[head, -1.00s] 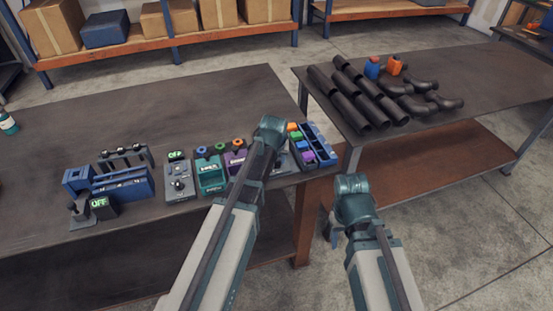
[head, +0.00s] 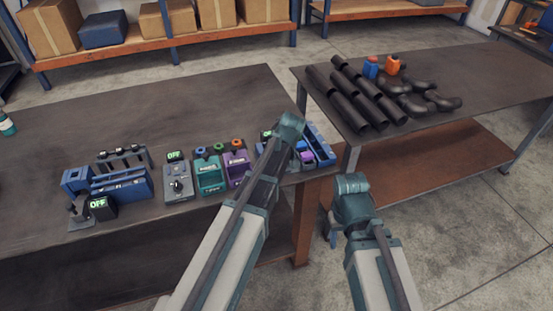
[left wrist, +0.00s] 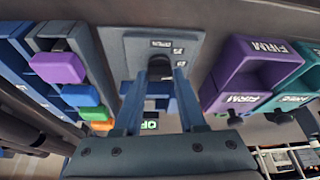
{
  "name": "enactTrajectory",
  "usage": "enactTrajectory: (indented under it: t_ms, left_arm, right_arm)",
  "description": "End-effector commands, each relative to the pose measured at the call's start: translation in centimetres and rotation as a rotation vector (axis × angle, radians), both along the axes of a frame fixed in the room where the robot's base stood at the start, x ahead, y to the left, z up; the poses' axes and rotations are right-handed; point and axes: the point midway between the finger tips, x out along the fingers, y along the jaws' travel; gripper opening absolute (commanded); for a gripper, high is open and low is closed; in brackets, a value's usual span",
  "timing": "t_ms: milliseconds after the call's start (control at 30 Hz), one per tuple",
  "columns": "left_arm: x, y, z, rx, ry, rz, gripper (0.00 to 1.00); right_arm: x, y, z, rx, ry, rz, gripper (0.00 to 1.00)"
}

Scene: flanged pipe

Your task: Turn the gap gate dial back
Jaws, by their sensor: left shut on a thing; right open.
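A grey dial box (left wrist: 160,45) with small labels lies ahead of my left gripper (left wrist: 168,70) in the left wrist view. The fingertips are at its face, shut on its dial, which is mostly hidden between them. A display with green letters (left wrist: 150,125) shows below, partly covered by the gripper. In the head view my left arm hides most of this box; its display (head: 267,134) peeks out beside the arm. My right gripper (head: 333,238) is open and empty, hanging off the bench's front, clear of everything.
A similar grey box with a dial (head: 178,183) stands further left. Teal bins (head: 209,178) and purple bins (head: 238,167) are between. A blue tray (head: 318,145) with coloured blocks is close on the right. A blue fixture (head: 123,185) reads OFF. Dark pipes (head: 345,95) lie on the other table.

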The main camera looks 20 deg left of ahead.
Motion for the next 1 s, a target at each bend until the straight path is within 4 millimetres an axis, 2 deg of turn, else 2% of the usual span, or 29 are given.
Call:
enactTrajectory:
  t_ms: [467, 500, 633, 1000]
  left_arm:
    - [-0.04, -0.07, -0.02, -0.002, 0.002, 0.010, 0.00]
    - [-0.05, -0.06, -0.02, -0.002, 0.002, 0.010, 0.47]
    - [-0.03, -0.05, -0.02, -0.001, 0.002, 0.010, 0.70]
    - [-0.05, -0.06, 0.18, -0.001, 0.001, 0.010, 0.70]
  right_arm:
    - [0.00, 0.00, 0.00, 0.000, 0.000, 0.000, 0.50]
    - [0.00, 0.00, 0.00, 0.000, 0.000, 0.000, 0.50]
    - [0.00, 0.00, 0.00, 0.000, 0.000, 0.000, 0.50]
    - [0.00, 0.00, 0.19, 0.000, 0.000, 0.000, 0.50]
